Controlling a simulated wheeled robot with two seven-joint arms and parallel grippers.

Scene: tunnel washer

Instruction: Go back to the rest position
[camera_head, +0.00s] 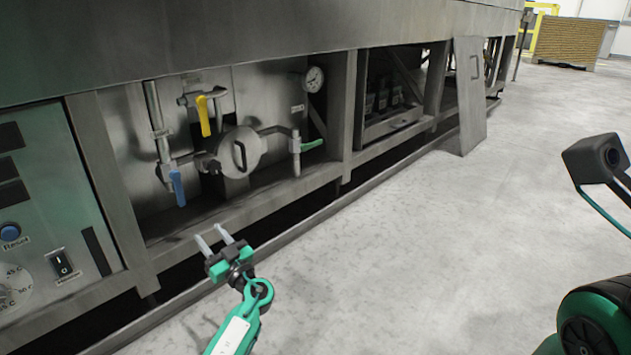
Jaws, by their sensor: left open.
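My left gripper (214,240) is at the lower left of the middle, in front of the washer's lower frame rail. Its two pale fingers are apart with nothing between them. The tunnel washer (250,30) is a large grey metal machine along the left and top. Its open bay, above and behind my left gripper, holds pipes, a yellow valve handle (204,116), a blue valve handle (177,188), a green valve handle (312,145) and a round cover with a black grip (238,152). My right gripper is not in view.
A control panel (45,215) with a dial and switches is at the left. A pressure gauge (314,79) sits in the bay. A grey metal panel with a handle (468,95) leans against the washer further back. The pale floor (400,235) to the right is clear.

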